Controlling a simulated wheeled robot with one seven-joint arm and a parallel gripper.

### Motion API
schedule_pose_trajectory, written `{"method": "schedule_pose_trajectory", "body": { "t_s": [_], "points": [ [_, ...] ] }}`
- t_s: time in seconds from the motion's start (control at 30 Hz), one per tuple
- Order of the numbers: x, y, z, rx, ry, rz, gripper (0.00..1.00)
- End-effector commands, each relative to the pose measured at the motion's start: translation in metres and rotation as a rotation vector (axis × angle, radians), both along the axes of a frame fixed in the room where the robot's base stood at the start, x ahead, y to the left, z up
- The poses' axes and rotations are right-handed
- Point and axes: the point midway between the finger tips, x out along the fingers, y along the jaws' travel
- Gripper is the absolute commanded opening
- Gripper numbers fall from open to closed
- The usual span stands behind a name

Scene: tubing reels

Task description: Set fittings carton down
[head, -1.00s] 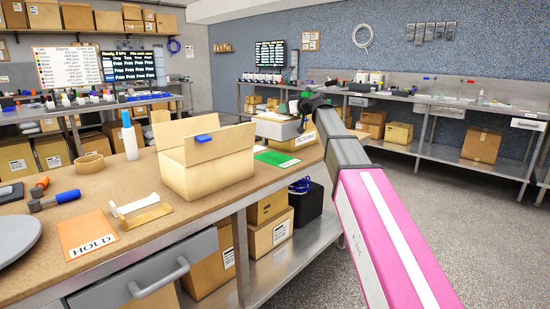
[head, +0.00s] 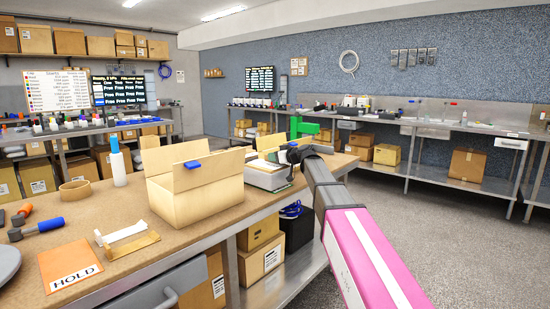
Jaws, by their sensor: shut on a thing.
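A pale grey and white box, which I take to be the fittings carton (head: 266,179), is at the right edge of the bench. It is over the green card (head: 284,189), of which a dark green edge shows. I cannot tell whether its underside touches the card. My gripper (head: 291,155) is at the box's upper right side, at the end of my black wrist. It is shut on this box; its fingertips are mostly hidden. A larger open cardboard carton (head: 205,200) stands left of it, flaps up, with a blue piece (head: 192,164) at its rim.
On the bench (head: 170,240) are an orange HOLD card (head: 70,266), a clear-and-tan tray (head: 128,238), a tape roll (head: 76,192), a white bottle (head: 118,165) and blue-handled tools (head: 38,228). The floor at right is clear.

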Motion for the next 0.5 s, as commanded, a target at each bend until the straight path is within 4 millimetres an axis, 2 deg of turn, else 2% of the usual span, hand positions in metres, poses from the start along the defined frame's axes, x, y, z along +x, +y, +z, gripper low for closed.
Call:
{"method": "schedule_pose_trajectory", "body": {
  "t_s": [0.27,0.3,0.33,0.37,0.5],
  "points": [
    [0.0002,0.0,0.0001,0.004,0.0,0.0,0.0],
    [0.0002,0.0,-0.0003,0.001,-0.001,0.0,0.43],
    [0.0002,0.0001,-0.0002,0.001,-0.001,0.0,0.52],
    [0.0002,0.0001,-0.0002,0.001,-0.001,0.0,0.55],
    [0.0001,0.0,-0.0001,0.001,-0.001,0.0,0.55]
  ]
}}
